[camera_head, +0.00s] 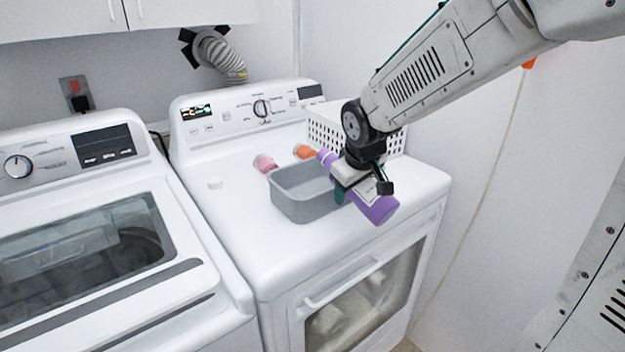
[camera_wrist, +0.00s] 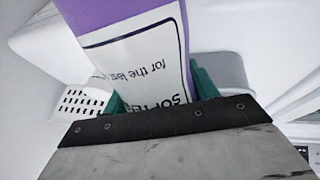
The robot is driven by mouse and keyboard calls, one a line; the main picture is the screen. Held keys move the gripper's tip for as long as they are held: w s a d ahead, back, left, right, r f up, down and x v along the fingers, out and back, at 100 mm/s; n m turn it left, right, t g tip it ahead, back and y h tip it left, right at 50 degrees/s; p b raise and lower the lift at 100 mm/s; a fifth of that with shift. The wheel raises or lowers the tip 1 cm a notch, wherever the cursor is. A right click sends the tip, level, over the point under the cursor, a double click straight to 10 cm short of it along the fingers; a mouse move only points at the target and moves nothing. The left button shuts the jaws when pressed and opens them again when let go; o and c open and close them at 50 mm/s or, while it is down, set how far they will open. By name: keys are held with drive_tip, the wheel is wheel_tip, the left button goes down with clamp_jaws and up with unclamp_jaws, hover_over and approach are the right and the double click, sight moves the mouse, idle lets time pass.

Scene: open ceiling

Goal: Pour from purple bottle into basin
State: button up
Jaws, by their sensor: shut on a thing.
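The purple bottle (camera_head: 379,207) is tilted, with its top end pointing up and left over the right part of the basin and its bottom end low at the right. In the wrist view the bottle (camera_wrist: 205,25) shows its white label between green fingers. My gripper (camera_head: 347,186) is shut around the bottle's middle; in the wrist view my gripper (camera_wrist: 155,92) holds it from both sides. The grey basin (camera_head: 300,207) sits on the right machine, to the left of the bottle. Its inside is only partly visible, and I see no liquid flowing.
A white perforated basket (camera_head: 325,128) is at the back right, near my arm. The machine's front left top is clear.

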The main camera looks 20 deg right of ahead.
drive_tip(key=shift+w+a+r+g+h+p, duration=0.1)
drive_tip(key=shift+w+r+g+h+p, duration=0.15)
drive_tip(key=shift+r+g, duration=0.2)
drive_tip(key=shift+w+a+r+g+h+p, duration=0.15)
drive_tip(key=shift+r+g+p, duration=0.15)
drive_tip(key=shift+g, duration=0.15)
idle(0.4)
drive_tip(key=shift+s+d+n+g+h+p, duration=0.15)
drive_tip(key=shift+n+g+h+p, duration=0.15)
drive_tip(key=shift+g, duration=0.4)
idle(0.4)
drive_tip(key=shift+r+g+h+p, duration=0.4)
drive_tip(key=shift+r+g, duration=0.4)
idle(0.4)
